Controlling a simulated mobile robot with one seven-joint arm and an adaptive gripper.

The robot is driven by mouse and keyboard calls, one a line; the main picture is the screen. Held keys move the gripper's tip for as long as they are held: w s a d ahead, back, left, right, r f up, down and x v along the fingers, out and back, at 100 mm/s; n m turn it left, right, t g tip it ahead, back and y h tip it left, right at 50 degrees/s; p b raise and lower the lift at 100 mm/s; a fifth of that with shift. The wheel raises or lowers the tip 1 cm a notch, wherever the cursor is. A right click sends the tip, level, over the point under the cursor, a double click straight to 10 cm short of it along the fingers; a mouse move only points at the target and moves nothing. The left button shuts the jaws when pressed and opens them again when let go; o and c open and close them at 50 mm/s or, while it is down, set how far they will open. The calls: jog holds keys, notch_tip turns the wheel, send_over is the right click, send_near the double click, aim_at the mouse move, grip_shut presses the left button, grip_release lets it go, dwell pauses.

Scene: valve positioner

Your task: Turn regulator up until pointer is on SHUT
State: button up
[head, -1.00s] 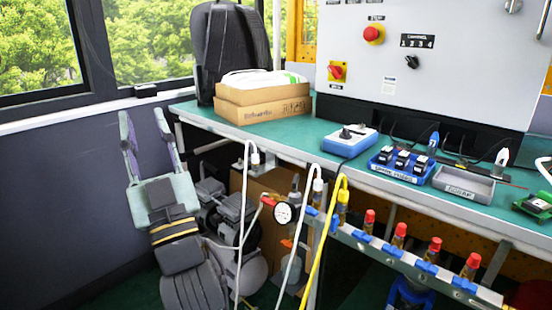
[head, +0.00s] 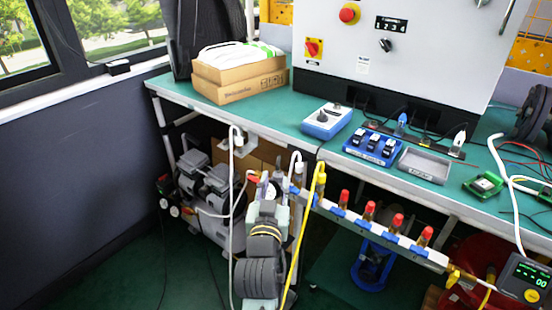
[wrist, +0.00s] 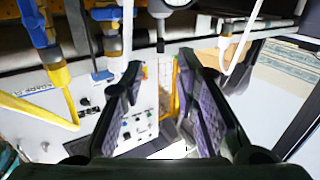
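My gripper (head: 270,180) stands in front of the bench's lower front, its fingers upward near a red part (head: 252,178) on the hose line. In the wrist view my gripper (wrist: 160,66) is open, with a wide empty gap between its dark fingers. A round gauge (wrist: 178,4) is cut off at the top of that view, beyond the fingertips. In the head view my gripper largely covers the gauge, so its pointer cannot be read. No SHUT mark is legible, and I cannot tell which fitting is the regulator.
A pipe manifold (head: 380,232) with several red-capped valves runs along the bench front, right of my gripper. White and yellow hoses (head: 308,222) hang close by. A compressor (head: 208,182) stands under the bench (head: 290,128).

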aim_at(277, 167)
jog(key=w, duration=0.3)
jog(key=w+p, duration=0.1)
jog(key=w, duration=0.2)
jog(key=w+d, duration=0.1)
jog(key=w, duration=0.2)
jog(key=shift+w, duration=0.4)
jog(key=shift+c, duration=0.5)
grip_shut()
